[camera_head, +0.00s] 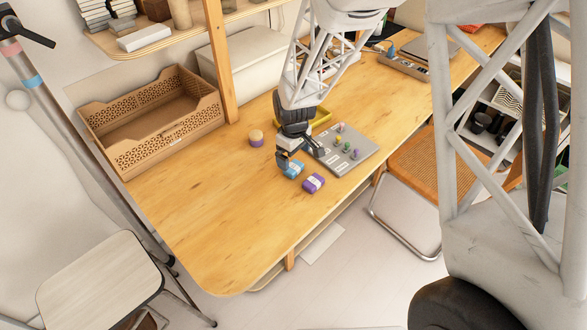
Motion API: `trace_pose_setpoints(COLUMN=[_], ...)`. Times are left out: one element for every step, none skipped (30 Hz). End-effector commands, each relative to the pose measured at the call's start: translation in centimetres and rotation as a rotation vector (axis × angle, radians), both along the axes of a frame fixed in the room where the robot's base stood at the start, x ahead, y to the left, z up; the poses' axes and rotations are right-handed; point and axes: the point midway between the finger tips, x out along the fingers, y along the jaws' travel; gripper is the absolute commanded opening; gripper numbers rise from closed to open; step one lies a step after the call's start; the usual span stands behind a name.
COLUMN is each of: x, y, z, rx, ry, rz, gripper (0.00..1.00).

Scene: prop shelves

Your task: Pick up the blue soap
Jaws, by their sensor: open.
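The blue soap (295,169) is a small blue block with a pale band, lying on the wooden table (205,215). My gripper (287,162) is above it and at its upper left, fingers pointing down. The gripper is open, and its fingers overlap part of the soap in the picture. I cannot tell whether they touch it.
A purple wrapped block (313,183) lies close to the soap's lower right. A grey board (364,157) with several coloured knobs is to the right. A round jar (256,138) stands left. A wooden crate (122,112) is farther left. The table's left front is clear.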

Motion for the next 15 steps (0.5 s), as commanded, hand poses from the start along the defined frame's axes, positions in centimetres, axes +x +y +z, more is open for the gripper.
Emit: trace_pose_setpoints(x=[0.01, 0.02, 0.02, 0.02, 0.02, 0.01, 0.02, 0.01, 0.01, 0.01, 0.01, 0.00, -0.01, -0.02, -0.04], y=[0.01, 0.01, 0.01, 0.01, 0.01, 0.00, 0.01, 0.00, 0.00, 0.01, 0.01, 0.01, 0.02, 0.02, 0.03], z=[-0.04, -0.04, -0.03, -0.02, -0.01, -0.01, -0.01, -0.01, -0.05, -0.10, -0.18, -0.34, -0.50, -0.69, -0.98], rx=[0.000, 0.001, 0.001, 0.001, 0.001, 0.001, 0.001, 0.001, 0.001, 0.000, 0.000, 0.000, 0.000, 0.000, -0.001], ry=[0.000, -0.001, -0.001, -0.001, -0.001, -0.001, -0.001, -0.001, -0.001, 0.000, 0.000, 0.000, 0.000, 0.000, 0.001], rz=[0.000, 0.000, 0.000, 0.000, 0.000, 0.000, 0.000, 0.000, 0.000, 0.000, 0.000, 0.000, 0.000, 0.000, 0.000], gripper=[0.96, 0.96, 0.96, 0.96, 0.96, 0.96, 0.96, 0.96, 0.96, 0.96, 0.96, 0.96, 0.96, 0.96, 0.96])
